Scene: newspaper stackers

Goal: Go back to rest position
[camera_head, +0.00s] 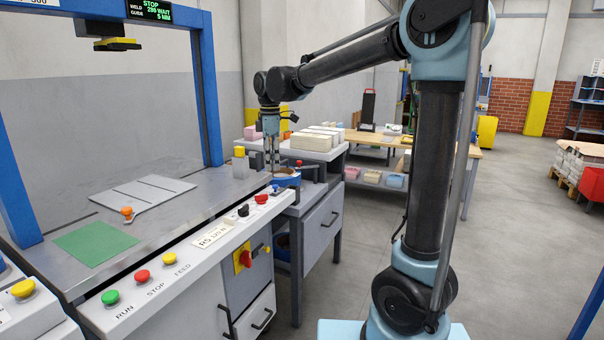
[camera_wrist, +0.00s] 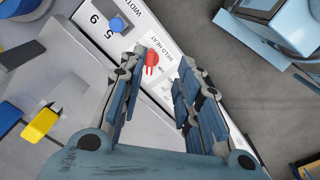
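My gripper (camera_head: 271,168) hangs down from my arm over the far end of the machine's control panel (camera_head: 180,278) in the head view. In the wrist view my gripper (camera_wrist: 168,60) has its two fingers apart, with nothing held between them. A red knob (camera_wrist: 152,62) beside the "WELD HEAT" label shows below, near the left fingertip. I cannot tell how far it is from the finger. A blue knob (camera_wrist: 117,24) is farther along the panel. My arm reaches out and away from my base.
The steel worktable (camera_head: 165,222) carries a green sheet (camera_head: 96,245) and a grey plate (camera_head: 143,191). A blue frame (camera_head: 209,95) rises over it. A grey cabinet (camera_head: 322,227) stands past the panel, with a wooden table (camera_head: 372,138) behind.

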